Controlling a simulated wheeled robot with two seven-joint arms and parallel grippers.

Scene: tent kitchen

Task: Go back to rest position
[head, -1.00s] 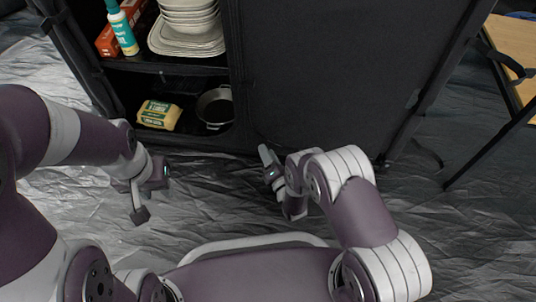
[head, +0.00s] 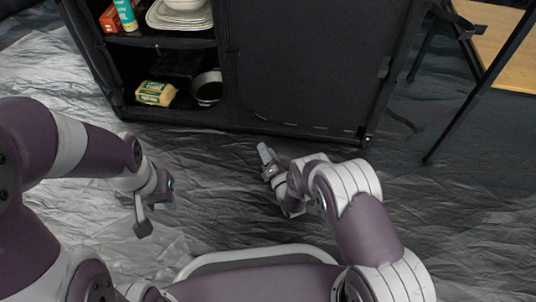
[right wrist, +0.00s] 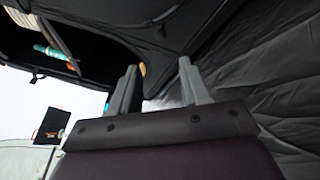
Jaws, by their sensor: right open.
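My left gripper (head: 143,228) hangs over the sheeted floor at the left of the head view. It is seen from above and behind, and its jaw gap cannot be made out. My right gripper (head: 266,155) is in the middle of the head view, in front of the black cabinet and apart from it. In the right wrist view its two grey fingers (right wrist: 157,85) stand apart with nothing between them. Both arms are bent and held near my body.
The black cabinet (head: 310,60) stands ahead, its left shelves open. They hold stacked plates (head: 180,18), a teal-capped bottle (head: 126,14), a yellow-green package (head: 155,93) and a dark pan (head: 207,88). A wooden-topped table (head: 500,45) is at upper right. Wrinkled floor sheeting (head: 450,220) is clear around me.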

